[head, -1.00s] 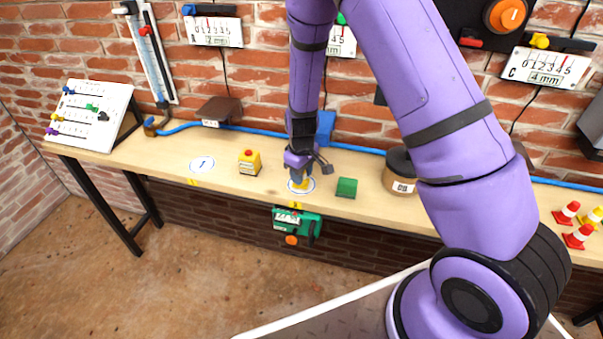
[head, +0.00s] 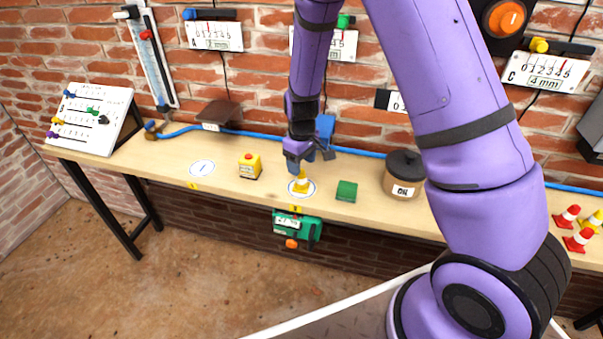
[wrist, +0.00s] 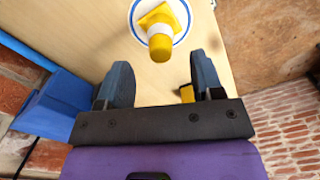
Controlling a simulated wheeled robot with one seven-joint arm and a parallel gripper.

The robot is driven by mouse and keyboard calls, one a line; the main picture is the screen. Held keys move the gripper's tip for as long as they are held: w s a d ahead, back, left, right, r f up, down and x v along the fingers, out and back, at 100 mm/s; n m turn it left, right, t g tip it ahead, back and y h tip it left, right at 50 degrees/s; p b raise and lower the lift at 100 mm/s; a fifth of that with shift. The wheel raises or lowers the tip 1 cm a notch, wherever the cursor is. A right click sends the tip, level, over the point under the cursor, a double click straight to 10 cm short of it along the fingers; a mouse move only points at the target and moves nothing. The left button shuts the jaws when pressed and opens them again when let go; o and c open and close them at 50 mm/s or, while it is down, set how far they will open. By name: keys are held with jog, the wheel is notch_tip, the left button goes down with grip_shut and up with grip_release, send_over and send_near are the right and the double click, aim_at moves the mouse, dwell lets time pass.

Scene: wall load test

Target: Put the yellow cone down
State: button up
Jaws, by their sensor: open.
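The yellow cone (head: 301,184) with a white band stands upright on a white round marker with a blue ring (head: 309,190) on the bench. My gripper (head: 309,163) is just above and behind the cone, apart from it. In the wrist view the cone (wrist: 159,33) stands beyond the fingertips, on the ringed marker (wrist: 183,34). My gripper (wrist: 160,75) shows two dark fingers spread wide with nothing between them.
A green block (head: 346,191) lies right of the marker, and a yellow box with a red button (head: 250,166) stands to the left. An oil pot (head: 402,177) is farther right. Red cones (head: 567,217) stand at the far right. A blue block (head: 326,128) is behind my gripper.

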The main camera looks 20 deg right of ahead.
notch_tip(320, 180, up, 7)
notch_tip(320, 180, up, 12)
jog(key=m+t, duration=0.1)
jog(key=m, duration=0.1)
send_over(302, 171)
jog(key=s+d, duration=0.2)
jog(key=s, duration=0.3)
jog(key=s+d+r+m+t+y, duration=0.1)
jog(key=s+d+r+t, duration=0.1)
jog(key=s+r, duration=0.6)
jog(key=s+d+r+m+t, duration=0.1)
jog(key=s+r, duration=0.3)
jog(key=s, duration=0.4)
jog(key=s+d+r+m+t+h, duration=0.1)
jog(key=s+r, duration=0.3)
jog(key=s, duration=0.4)
jog(key=shift+d+m, duration=0.4)
jog(key=shift+m, duration=0.2)
jog(key=shift+r, duration=0.1)
